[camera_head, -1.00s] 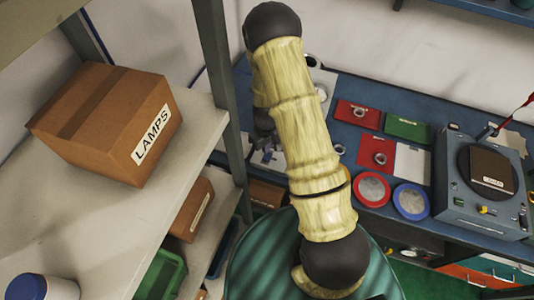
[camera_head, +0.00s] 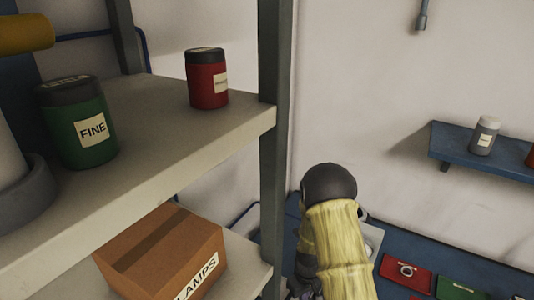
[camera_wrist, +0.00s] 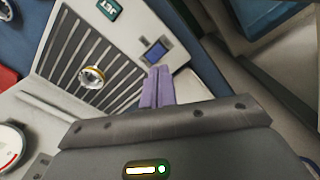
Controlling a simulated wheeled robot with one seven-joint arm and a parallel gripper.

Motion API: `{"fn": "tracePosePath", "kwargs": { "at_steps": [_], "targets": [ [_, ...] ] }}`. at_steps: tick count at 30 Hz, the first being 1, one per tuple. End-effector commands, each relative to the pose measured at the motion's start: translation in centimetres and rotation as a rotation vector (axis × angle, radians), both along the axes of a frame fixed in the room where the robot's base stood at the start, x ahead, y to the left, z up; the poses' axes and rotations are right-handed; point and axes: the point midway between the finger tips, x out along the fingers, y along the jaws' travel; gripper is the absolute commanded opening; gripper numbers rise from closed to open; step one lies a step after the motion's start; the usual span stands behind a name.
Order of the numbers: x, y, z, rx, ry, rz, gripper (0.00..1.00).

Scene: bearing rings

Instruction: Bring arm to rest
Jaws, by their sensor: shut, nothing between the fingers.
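My arm (camera_head: 342,250) reaches along the lower middle of the head view, over the blue bench beyond the shelf post. In the wrist view my gripper (camera_wrist: 155,88) shows as two purple fingers pressed together, with nothing between them. The fingertips point toward a pale ribbed fixture (camera_wrist: 65,60) with a small blue screen (camera_wrist: 157,50). A metal ring (camera_wrist: 92,77) sits on the ribs, apart from my fingers. In the head view the gripper is mostly cut off at the bottom edge.
A grey shelf post (camera_head: 274,120) stands just left of my arm. The shelf holds a green FINE jar (camera_head: 75,125), a red jar (camera_head: 207,82) and, lower, a cardboard box (camera_head: 165,250). A red mat (camera_head: 392,280) lies right of my arm. A wall shelf (camera_head: 505,170) is at right.

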Motion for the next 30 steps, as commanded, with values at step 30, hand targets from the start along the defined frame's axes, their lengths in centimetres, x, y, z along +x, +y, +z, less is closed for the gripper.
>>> {"fn": "tracePosePath", "kwargs": {
  "at_steps": [30],
  "targets": [
    [-13.2,0.1,23.5,0.048,-0.217,-0.39,0.0]
  ]
}}
